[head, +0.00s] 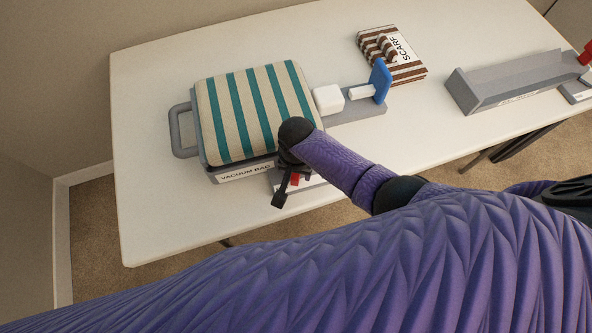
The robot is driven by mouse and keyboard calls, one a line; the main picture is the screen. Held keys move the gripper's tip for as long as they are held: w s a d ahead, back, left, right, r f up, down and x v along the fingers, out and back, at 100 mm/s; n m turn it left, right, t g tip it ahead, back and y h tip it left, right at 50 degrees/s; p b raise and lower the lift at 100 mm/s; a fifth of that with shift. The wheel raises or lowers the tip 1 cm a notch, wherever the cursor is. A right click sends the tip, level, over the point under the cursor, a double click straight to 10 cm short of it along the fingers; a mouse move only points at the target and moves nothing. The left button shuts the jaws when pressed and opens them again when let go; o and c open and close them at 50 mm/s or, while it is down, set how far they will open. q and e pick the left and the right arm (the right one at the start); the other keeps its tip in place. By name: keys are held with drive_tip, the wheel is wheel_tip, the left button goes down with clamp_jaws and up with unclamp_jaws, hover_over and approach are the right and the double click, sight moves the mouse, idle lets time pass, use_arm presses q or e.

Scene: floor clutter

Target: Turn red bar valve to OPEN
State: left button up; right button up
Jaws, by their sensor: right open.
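My right gripper (284,190) reaches in from the right over the front edge of the table. Its black jaws point down just in front of the vacuum bag, and they are open. A small red piece (296,181), seemingly the bar valve, shows right beside the jaws on a light mount at the bag's front right corner. The gripper and wrist hide most of it, so its angle and any OPEN marking cannot be read. I cannot tell whether the jaws touch it. My left gripper is not in view.
A striped scarf box (408,70) and grey trough (510,82) lie farther right. The table's left end (145,205) is clear.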

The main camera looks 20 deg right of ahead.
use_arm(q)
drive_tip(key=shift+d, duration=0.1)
use_arm(e)
drive_tip(key=shift+c, duration=0.3)
clamp_jaws()
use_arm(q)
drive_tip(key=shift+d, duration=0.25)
